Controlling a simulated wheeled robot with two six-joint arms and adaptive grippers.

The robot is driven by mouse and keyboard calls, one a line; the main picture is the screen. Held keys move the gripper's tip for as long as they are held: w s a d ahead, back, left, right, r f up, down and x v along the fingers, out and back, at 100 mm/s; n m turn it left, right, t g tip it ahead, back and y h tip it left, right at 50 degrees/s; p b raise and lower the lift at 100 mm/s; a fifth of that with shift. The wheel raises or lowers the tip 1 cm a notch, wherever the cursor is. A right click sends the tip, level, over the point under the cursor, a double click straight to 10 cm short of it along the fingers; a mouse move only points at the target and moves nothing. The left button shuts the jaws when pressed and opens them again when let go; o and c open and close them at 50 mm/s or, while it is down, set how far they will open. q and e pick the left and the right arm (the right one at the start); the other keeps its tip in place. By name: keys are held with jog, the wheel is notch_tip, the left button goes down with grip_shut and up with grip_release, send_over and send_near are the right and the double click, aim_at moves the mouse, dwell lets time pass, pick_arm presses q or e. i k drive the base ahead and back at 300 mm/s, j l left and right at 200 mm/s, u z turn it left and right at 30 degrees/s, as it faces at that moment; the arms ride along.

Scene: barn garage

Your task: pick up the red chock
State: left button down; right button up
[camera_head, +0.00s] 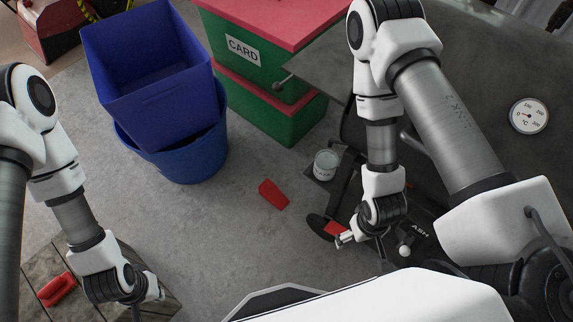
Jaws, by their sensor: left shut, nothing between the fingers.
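A red wedge-shaped chock (273,194) lies on the grey concrete floor near the middle of the view, apart from both grippers. My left gripper (147,304) is at the lower left, over the edge of a wooden slatted surface, shut and empty. My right gripper (362,245) is right of and below the chock, near the base of the grill; its fingers are too small and overlapped to tell their opening. A small red part (334,228) shows beside it on a black shape; I cannot tell what it is.
A red object (57,289) lies on the wooden slatted surface (92,309) at lower left. Stacked blue bins (187,152) and a green CARD box (240,77) stand behind. A grey grill (470,80) and a white can (325,165) are at right. Floor around the chock is clear.

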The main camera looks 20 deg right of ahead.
aim_at(267, 190)
jog(key=k+j+z, duration=0.15)
jog(key=z, duration=0.25)
jog(key=j+z, duration=0.25)
jog(key=z, duration=0.2)
jog(key=i+j+z, duration=0.1)
jog(key=j+z, duration=0.45)
jog(key=z, duration=0.3)
